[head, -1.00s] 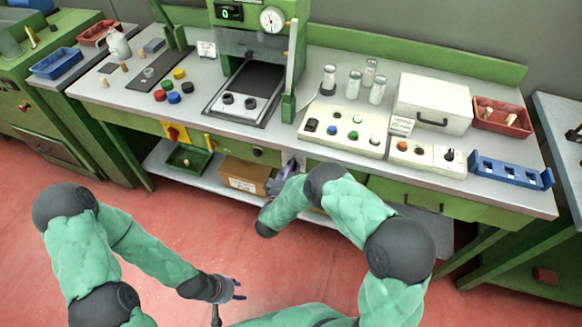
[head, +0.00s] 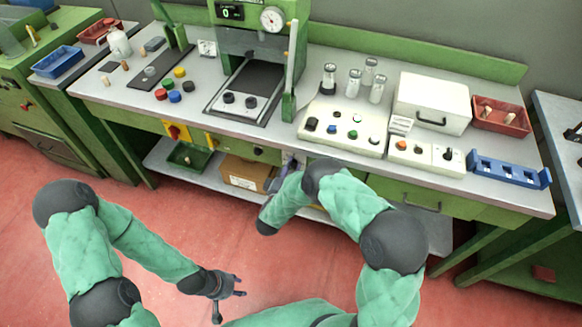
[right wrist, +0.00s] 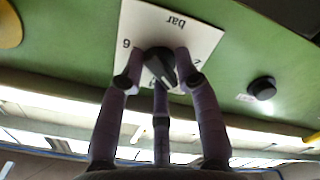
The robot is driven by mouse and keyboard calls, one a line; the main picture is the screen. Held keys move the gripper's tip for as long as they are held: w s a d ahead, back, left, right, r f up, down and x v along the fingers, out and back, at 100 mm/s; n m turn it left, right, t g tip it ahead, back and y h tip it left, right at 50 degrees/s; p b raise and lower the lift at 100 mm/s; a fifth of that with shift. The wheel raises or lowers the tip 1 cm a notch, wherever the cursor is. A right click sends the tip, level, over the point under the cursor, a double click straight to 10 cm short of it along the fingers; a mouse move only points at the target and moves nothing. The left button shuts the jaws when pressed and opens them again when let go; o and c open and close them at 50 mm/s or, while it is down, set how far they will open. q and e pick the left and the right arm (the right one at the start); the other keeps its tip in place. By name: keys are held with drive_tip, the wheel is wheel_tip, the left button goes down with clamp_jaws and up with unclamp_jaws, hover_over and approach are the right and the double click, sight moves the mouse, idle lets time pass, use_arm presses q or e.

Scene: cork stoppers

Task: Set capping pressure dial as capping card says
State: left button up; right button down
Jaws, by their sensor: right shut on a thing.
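The pressure dial is a black knob (right wrist: 160,65) on a white plate (right wrist: 136,28) marked "bar", "6" and what looks like a "2", on the green bench front. In the right wrist view the fingers of my right gripper (right wrist: 160,80) are closed around the knob. In the head view this gripper (head: 275,184) is mostly hidden by its own arm, at the bench front. My left gripper (head: 238,287) is open and empty, low over the red floor. Small white cards stand at the back (head: 207,48) and by the control boxes (head: 400,124); their text is too small to read.
A black button (right wrist: 262,88) sits beside the dial plate. A red switch on a yellow plate (head: 176,132) is further left on the front. A cardboard box (head: 245,174) and green tray (head: 187,157) lie on the lower shelf. The round gauge (head: 272,19) is above.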

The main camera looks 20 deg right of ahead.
drive_tip(key=shift+d+r, duration=0.15)
drive_tip(key=shift+d, duration=0.1)
drive_tip(key=c, duration=1.1)
unclamp_jaws()
drive_tip(key=shift+s, duration=0.1)
drive_tip(key=shift+a, duration=0.1)
drive_tip(key=shift+s+a, duration=0.15)
drive_tip(key=v, duration=1.1)
drive_tip(key=shift+s, duration=0.15)
drive_tip(key=shift+a, duration=0.1)
